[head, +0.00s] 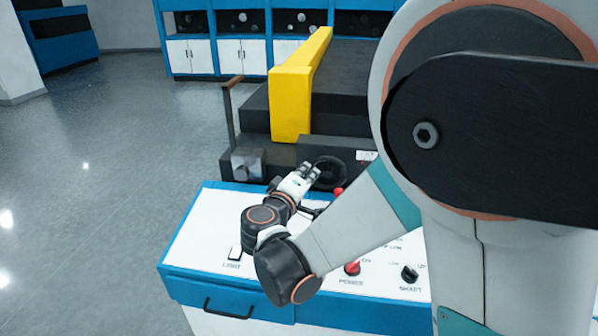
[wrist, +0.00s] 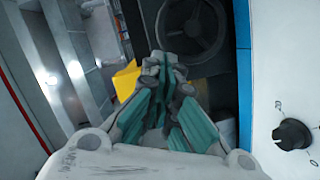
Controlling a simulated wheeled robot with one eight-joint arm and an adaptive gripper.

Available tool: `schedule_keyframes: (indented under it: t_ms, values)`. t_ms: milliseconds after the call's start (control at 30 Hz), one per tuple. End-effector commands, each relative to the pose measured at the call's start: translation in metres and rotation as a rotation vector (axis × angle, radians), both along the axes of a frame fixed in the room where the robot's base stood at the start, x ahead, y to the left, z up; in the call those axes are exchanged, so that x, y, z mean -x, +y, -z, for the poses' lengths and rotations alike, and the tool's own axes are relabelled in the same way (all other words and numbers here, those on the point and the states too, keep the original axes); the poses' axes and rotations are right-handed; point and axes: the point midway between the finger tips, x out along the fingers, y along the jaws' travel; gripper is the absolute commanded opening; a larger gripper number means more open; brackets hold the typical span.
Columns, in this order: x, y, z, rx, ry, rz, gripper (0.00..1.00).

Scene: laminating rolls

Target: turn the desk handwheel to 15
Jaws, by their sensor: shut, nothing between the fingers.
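The desk handwheel (head: 329,173) is a dark round wheel on the black machine behind the white desk panel. It also shows in the wrist view (wrist: 193,27), just beyond my fingertips. My gripper (head: 308,170) is at the left side of the wheel in the head view, with its fingers pointing toward the machine. In the wrist view my gripper (wrist: 168,68) is shut and empty, its tips overlapping the wheel's lower left rim. I cannot tell whether they touch it. No readable scale or number shows at the wheel.
The white desk panel (head: 208,226) carries a light switch (head: 235,253), a red power knob (head: 352,268) and a black shaft knob (head: 410,273). A yellow guard (head: 291,103) stands on the machine. A lever (head: 229,115) rises at its left. Open floor lies left.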

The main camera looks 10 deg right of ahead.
Motion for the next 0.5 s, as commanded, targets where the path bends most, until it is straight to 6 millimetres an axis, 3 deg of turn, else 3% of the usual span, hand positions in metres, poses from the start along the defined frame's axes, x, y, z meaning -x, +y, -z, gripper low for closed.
schedule_keyframes:
  t_ms: [300, 500]
  values:
    - [-0.054, -0.033, 0.009, -0.002, 0.000, 0.003, 0.00]
    - [-0.044, -0.056, 0.022, -0.003, 0.000, 0.003, 0.00]
